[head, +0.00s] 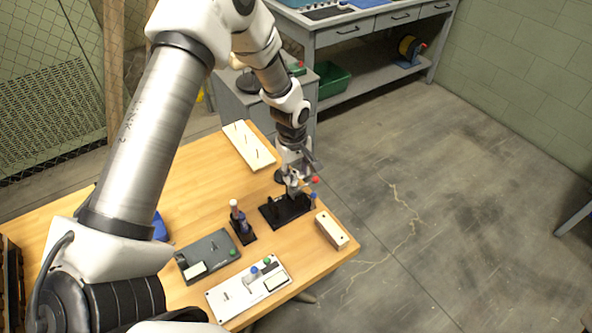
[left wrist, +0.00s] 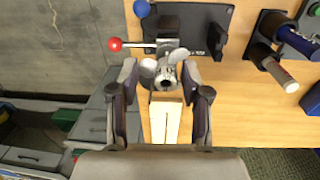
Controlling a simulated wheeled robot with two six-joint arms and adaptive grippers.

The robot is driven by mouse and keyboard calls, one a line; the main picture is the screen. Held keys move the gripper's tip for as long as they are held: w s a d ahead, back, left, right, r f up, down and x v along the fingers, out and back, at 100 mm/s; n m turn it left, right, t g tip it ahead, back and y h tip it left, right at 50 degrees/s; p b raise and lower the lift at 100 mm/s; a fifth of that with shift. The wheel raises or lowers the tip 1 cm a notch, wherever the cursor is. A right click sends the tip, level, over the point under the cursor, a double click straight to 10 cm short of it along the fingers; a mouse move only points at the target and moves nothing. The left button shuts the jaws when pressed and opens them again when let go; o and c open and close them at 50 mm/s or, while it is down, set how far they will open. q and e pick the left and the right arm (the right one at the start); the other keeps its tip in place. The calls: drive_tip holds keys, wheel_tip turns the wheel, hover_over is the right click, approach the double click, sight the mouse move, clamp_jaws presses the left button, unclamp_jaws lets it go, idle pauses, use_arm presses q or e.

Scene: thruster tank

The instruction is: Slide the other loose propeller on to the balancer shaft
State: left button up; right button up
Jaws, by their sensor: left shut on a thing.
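The balancer has a flat black base (head: 273,212) near the table's right edge; it also shows in the left wrist view (left wrist: 214,22). A grey metal block (left wrist: 168,28) stands on it, with a red ball (left wrist: 115,44) on a rod at its side. My left gripper (head: 293,186) is at the balancer's far end. In the left wrist view, its fingers (left wrist: 163,88) are shut around a small grey propeller (left wrist: 148,68), close to the block. The shaft is hidden, so I cannot tell whether the propeller is around it. My right gripper is out of view.
A cream board with pegs (head: 240,143) lies behind the balancer. A small stand (head: 243,236), a dark grey fixture (head: 222,246), a white panel (head: 230,302) and a pale block (head: 331,229) stand nearer.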

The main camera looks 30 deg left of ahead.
use_arm(q)
drive_tip(key=shift+f, duration=0.15)
drive_tip(key=shift+f, duration=0.5)
drive_tip(key=shift+f, duration=0.15)
drive_tip(key=shift+f+b, duration=0.3)
drive_tip(key=shift+f, duration=0.2)
drive_tip(key=o, duration=1)
drive_tip(key=shift+r, duration=0.15)
